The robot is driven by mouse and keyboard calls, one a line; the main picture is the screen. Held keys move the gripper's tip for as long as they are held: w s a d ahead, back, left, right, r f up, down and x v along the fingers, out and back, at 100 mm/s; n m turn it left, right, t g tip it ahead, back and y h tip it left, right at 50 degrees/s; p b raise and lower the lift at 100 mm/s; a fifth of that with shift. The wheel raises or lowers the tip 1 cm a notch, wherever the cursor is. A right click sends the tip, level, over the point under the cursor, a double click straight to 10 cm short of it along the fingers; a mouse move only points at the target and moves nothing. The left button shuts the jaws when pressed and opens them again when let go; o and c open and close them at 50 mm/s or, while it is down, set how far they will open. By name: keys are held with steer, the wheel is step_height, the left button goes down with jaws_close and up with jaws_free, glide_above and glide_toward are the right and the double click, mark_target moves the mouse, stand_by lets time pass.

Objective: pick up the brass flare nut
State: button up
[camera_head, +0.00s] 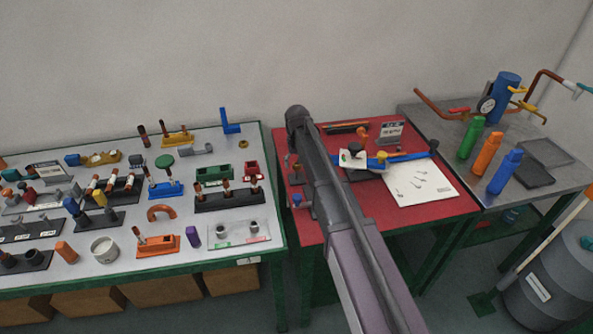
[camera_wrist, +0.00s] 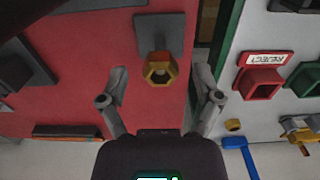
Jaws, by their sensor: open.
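The brass flare nut (camera_wrist: 158,70) is a gold hexagonal piece with a round hole, in the upper middle of the wrist view. It sits at the end of a dark grey holder (camera_wrist: 160,30) on the red table, with an orange-brown part behind it. My gripper (camera_wrist: 161,97) is open and empty.
The red table (camera_head: 440,203) also holds a white sheet (camera_head: 425,190) and a blue tool (camera_head: 410,157). The crowded left table (camera_head: 110,277) stands across a narrow gap, bearing another small brass piece (camera_wrist: 233,125) and a red bin (camera_wrist: 260,84). Bottles stand on the right bench.

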steer(key=shift+f, duration=0.2)
stand_by(0.5)
steer(key=c, duration=0.8)
